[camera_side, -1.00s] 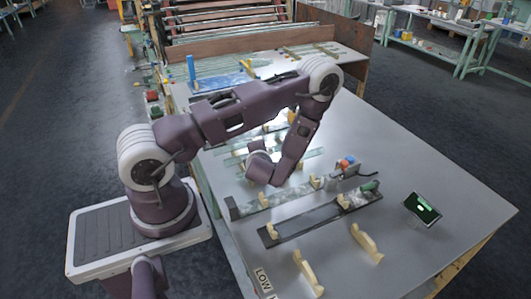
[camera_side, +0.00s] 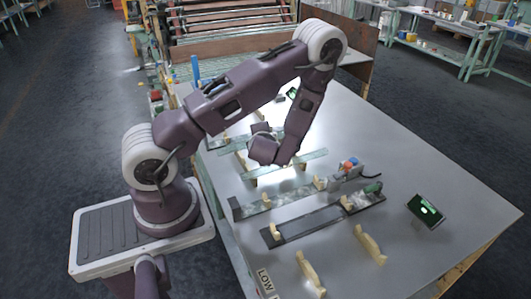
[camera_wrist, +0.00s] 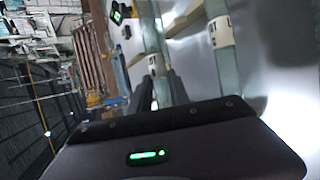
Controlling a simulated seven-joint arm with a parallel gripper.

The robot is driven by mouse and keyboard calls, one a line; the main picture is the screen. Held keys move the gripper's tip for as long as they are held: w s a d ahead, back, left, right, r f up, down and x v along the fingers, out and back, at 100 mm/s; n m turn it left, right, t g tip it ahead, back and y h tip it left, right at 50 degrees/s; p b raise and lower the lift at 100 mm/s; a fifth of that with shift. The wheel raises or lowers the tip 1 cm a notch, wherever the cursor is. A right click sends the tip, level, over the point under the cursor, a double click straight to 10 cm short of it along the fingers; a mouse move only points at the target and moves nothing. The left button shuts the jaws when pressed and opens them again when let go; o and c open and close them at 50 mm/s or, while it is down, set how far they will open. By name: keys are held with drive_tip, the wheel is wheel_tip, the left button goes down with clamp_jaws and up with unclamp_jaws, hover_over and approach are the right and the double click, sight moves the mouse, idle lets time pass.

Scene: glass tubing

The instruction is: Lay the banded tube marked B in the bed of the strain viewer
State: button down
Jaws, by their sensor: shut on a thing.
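My gripper (camera_side: 268,150) is shut on a pale green glass tube (camera_side: 315,156), which slants across just above the table's middle. In the wrist view the dark fingers (camera_wrist: 161,90) straddle this tube (camera_wrist: 150,30). A white band (camera_wrist: 157,66) with dark marks is on it, too small to read. A second banded tube (camera_wrist: 226,75) lies to the right, outside the fingers; its band's lettering is unclear. In the side view, a long dark bed (camera_side: 310,222) with wooden rests lies in front of the gripper, probably the strain viewer. The held tube is apart from it.
A second long bed with pale glass (camera_side: 262,205) lies between the held tube and the dark bed. A green-lit screen (camera_side: 427,210) is at right. Loose wooden rests (camera_side: 369,246) stand in front.

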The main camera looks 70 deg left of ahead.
drive_tip(key=w+d+r, duration=0.4)
drive_tip(key=d+r, duration=0.2)
drive_tip(key=d, duration=0.5)
drive_tip(key=s+d, duration=0.4)
drive_tip(key=d, duration=1.1)
drive_tip(key=f, duration=0.7)
drive_tip(key=d+f, duration=0.1)
drive_tip(key=f, duration=0.2)
drive_tip(key=shift+s+f, duration=0.3)
drive_tip(key=shift+f, duration=0.3)
drive_tip(key=shift+f, duration=0.25)
drive_tip(key=c, duration=1.2)
unclamp_jaws()
drive_tip(key=shift+c, duration=0.2)
